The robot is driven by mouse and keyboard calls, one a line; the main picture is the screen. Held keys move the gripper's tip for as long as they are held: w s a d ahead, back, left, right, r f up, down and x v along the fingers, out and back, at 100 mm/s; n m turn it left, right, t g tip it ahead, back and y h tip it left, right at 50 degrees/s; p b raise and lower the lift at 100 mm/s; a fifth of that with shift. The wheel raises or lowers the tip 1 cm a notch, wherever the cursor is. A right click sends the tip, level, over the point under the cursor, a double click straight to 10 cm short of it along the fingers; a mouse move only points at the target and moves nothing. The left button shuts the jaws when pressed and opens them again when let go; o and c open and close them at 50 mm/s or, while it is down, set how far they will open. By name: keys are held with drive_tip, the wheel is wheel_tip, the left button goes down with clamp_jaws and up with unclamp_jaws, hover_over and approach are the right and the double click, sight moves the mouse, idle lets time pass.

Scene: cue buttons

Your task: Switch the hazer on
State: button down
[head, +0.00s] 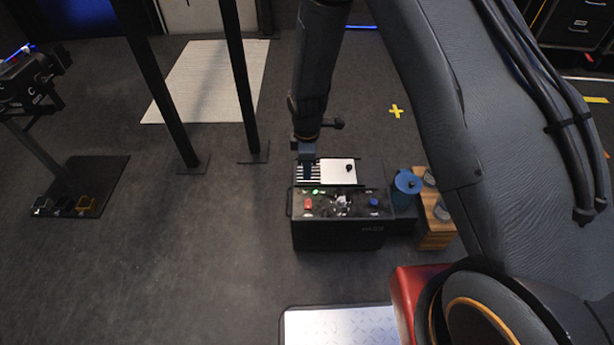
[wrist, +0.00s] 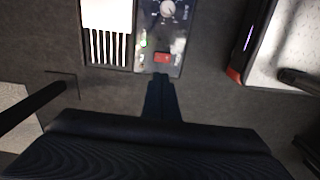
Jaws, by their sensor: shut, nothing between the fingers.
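The hazer (head: 340,236) is a dark box on the floor, with a control panel along its near side. The panel has a red button (head: 308,204) at the left, a pale knob (head: 342,199) in the middle and a blue button (head: 374,202) at the right. A small green light (head: 316,191) glows near the red button. My gripper (head: 307,177) points down, shut and empty, in front of the slatted left part of the top. In the wrist view its fingertips (wrist: 160,77) appear just below the red button (wrist: 162,57), apart from it in the picture.
A blue-lidded canister (head: 407,182) and a wooden crate (head: 436,235) stand right of the box. Black posts (head: 240,85) rise behind. A dark base plate with pedals (head: 85,190) lies at far left. The floor left of the box is clear.

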drive_tip(key=shift+r, duration=0.1)
drive_tip(key=s+d+r+m, duration=0.1)
drive_tip(key=s+r+m, duration=0.2)
drive_tip(key=r, duration=0.7)
drive_tip(key=s+d+r+m, duration=0.2)
drive_tip(key=s+r+m, duration=0.2)
drive_tip(key=r, duration=0.7)
drive_tip(key=s+d+r+m, duration=0.2)
drive_tip(key=s+r+m, duration=0.2)
drive_tip(key=s, duration=0.5)
drive_tip(key=s+d+r+m, duration=0.3)
drive_tip(key=s+r+m, duration=0.1)
drive_tip(key=s+r, duration=0.4)
drive_tip(key=shift+s+r+y, duration=0.3)
drive_tip(key=shift+s+r, duration=0.1)
drive_tip(key=shift+s, duration=0.05)
